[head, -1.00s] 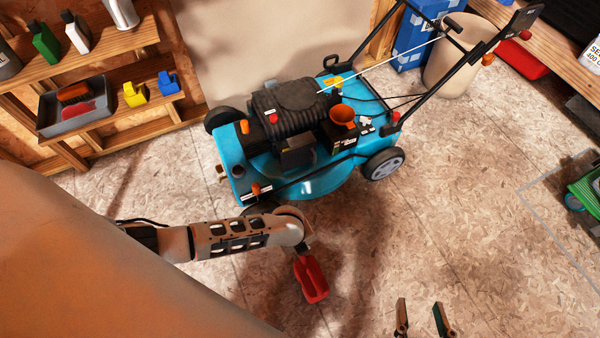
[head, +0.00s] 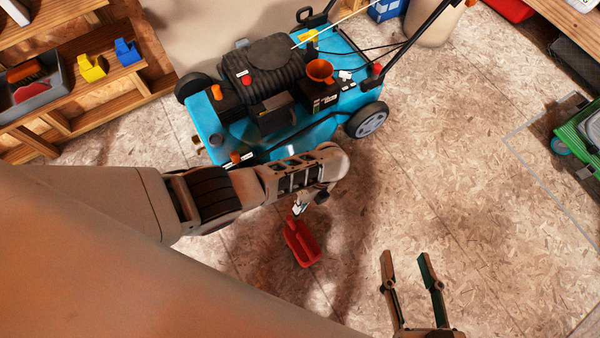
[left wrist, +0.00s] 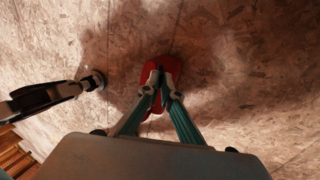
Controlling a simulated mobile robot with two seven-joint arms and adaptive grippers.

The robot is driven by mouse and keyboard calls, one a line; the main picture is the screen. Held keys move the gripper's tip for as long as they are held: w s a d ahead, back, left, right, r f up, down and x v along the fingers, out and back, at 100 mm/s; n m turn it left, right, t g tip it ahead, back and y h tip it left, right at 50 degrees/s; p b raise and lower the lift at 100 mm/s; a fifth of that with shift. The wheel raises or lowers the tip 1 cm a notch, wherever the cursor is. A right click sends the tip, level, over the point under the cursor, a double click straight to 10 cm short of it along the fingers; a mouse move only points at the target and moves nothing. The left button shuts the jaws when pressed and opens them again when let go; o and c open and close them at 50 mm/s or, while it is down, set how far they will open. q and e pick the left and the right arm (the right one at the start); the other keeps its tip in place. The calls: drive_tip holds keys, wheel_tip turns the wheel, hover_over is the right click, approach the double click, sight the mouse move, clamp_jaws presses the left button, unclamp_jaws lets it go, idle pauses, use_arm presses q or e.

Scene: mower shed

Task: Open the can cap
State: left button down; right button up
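A red can (head: 302,243) hangs below the end of my left arm in the head view, in front of the mower. My left gripper (head: 299,211) is mostly hidden by its own wrist there. In the left wrist view its fingers (left wrist: 161,76) are close together over the red can (left wrist: 146,72) and appear closed on it. A cap on the can cannot be made out. My right gripper (head: 403,254) is at the bottom of the head view. Its two fingers are spread and empty, to the right of the can and apart from it.
A teal mower (head: 325,122) with an orange funnel (head: 320,70) stands just behind my left arm. A wooden shelf (head: 100,105) with a grey tray (head: 35,88) is at the upper left. A green machine (head: 580,130) is at the right edge. The floor (head: 470,200) between is clear.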

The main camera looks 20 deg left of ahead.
use_arm(q)
drive_tip(key=shift+s+a+f, duration=0.15)
drive_tip(key=shift+s+f, duration=0.05)
drive_tip(key=shift+s, duration=0.05)
use_arm(e)
drive_tip(key=shift+s+a+f, duration=0.2)
drive_tip(key=shift+s+a, duration=0.05)
drive_tip(key=shift+s, duration=0.05)
use_arm(q)
drive_tip(key=c, duration=2.3)
unclamp_jaws()
drive_tip(key=shift+o, duration=0.3)
use_arm(e)
drive_tip(key=shift+d+f, duration=0.1)
drive_tip(key=shift+f, duration=0.05)
use_arm(q)
drive_tip(key=shift+w+r, duration=0.1)
drive_tip(key=shift+w, duration=0.05)
drive_tip(key=v, duration=1.2)
